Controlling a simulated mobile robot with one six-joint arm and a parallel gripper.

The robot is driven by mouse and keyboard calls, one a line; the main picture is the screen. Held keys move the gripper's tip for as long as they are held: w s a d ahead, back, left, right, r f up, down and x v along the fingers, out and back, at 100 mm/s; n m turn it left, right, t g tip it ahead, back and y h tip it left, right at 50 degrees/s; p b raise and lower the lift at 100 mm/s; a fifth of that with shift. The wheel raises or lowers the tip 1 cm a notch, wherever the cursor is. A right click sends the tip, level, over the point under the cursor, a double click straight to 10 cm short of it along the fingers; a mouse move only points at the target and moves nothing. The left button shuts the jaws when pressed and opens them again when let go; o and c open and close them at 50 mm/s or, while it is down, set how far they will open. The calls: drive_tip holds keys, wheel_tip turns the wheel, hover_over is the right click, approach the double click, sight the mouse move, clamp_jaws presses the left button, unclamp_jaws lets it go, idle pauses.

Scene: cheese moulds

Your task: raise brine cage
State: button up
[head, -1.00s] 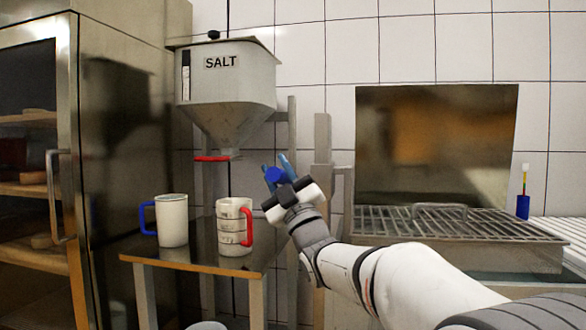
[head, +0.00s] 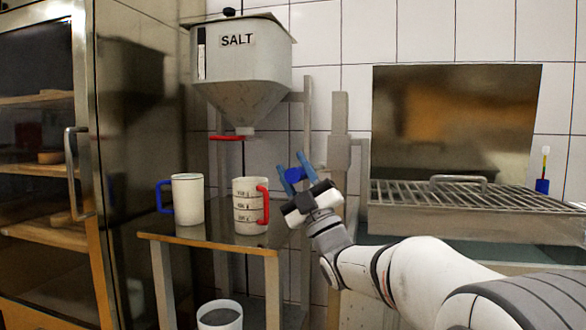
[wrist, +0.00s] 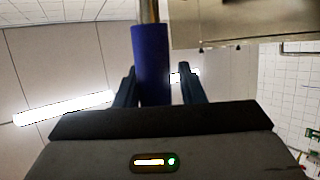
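The brine cage (head: 470,224) is a grey metal box with a barred top at the right in the head view. A bar handle (head: 458,180) stands on it, and greenish liquid (head: 490,254) shows below its front edge. My gripper (head: 296,166) has its blue fingers around a dark blue cylindrical grip (head: 294,175), left of a metal post (head: 339,150). In the wrist view the blue grip (wrist: 151,65) stands between the two fingers (wrist: 158,85), with a shaft leading from its far end. A narrow gap shows beside the right finger.
The salt hopper (head: 240,75) hangs left of my gripper. Two mugs, one with a blue handle (head: 187,200) and one with a red handle (head: 249,206), stand on a small table (head: 215,236). A bucket (head: 220,315) is below. A blue holder (head: 542,186) is at the right.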

drive_tip(key=o, duration=0.3)
drive_tip(key=p+v, duration=0.1)
drive_tip(key=v, duration=0.6)
drive_tip(key=shift+s+d+f, duration=0.15)
drive_tip(key=shift+d+f, duration=0.05)
drive_tip(key=shift+f, duration=0.1)
